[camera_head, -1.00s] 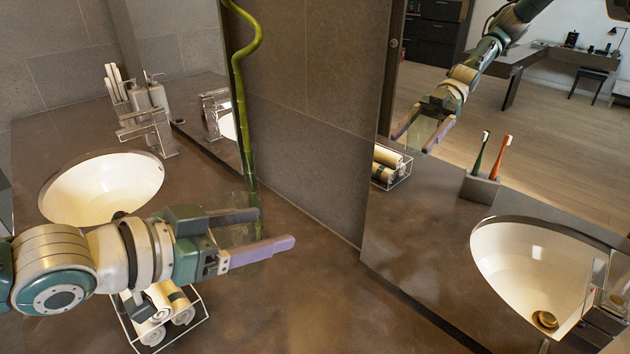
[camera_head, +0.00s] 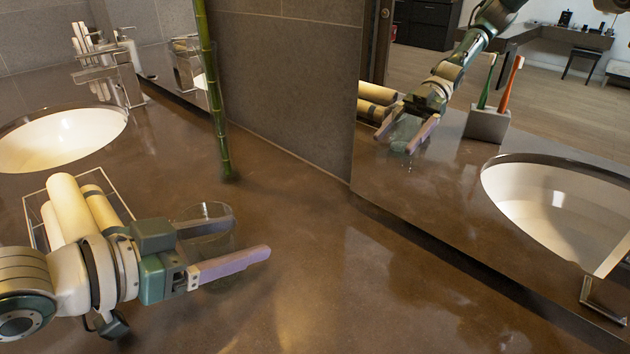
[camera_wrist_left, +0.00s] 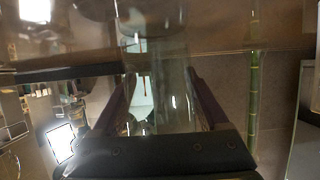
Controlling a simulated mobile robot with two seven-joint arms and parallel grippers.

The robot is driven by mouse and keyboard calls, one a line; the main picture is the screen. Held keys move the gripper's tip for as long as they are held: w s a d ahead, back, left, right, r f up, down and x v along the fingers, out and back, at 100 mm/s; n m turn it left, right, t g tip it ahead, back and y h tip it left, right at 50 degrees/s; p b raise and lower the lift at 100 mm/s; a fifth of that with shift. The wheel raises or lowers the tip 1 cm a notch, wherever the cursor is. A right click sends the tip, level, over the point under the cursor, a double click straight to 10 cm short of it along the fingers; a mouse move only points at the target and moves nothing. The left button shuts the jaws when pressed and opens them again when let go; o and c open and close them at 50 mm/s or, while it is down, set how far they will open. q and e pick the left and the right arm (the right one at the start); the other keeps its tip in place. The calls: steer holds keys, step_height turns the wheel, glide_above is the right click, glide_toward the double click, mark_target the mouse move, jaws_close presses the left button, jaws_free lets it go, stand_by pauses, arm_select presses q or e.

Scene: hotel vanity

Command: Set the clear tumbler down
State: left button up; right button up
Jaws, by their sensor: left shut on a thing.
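The clear tumbler (camera_head: 208,242) is in my left gripper (camera_head: 238,240), between its two purple fingers over the brown counter (camera_head: 310,255). The fingers lie on either side of its wall. It looks upright and very low over the counter; I cannot tell whether its base touches. In the left wrist view the tumbler (camera_wrist_left: 172,90) shows as see-through glass between the fingers (camera_wrist_left: 165,105). A reflection of my arm and the glass shows in the mirror at right. My right gripper is not in view.
A wire basket of rolled towels (camera_head: 70,205) stands close behind my left wrist. A green bamboo stalk (camera_head: 215,110) rises beyond the tumbler. A sink (camera_head: 60,140) and faucet (camera_head: 110,75) are at far left. The counter right of the gripper is clear up to the mirror's edge.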

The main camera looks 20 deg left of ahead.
arm_select(q)
steer(key=shift+f, duration=0.15)
steer(key=o, duration=1.5)
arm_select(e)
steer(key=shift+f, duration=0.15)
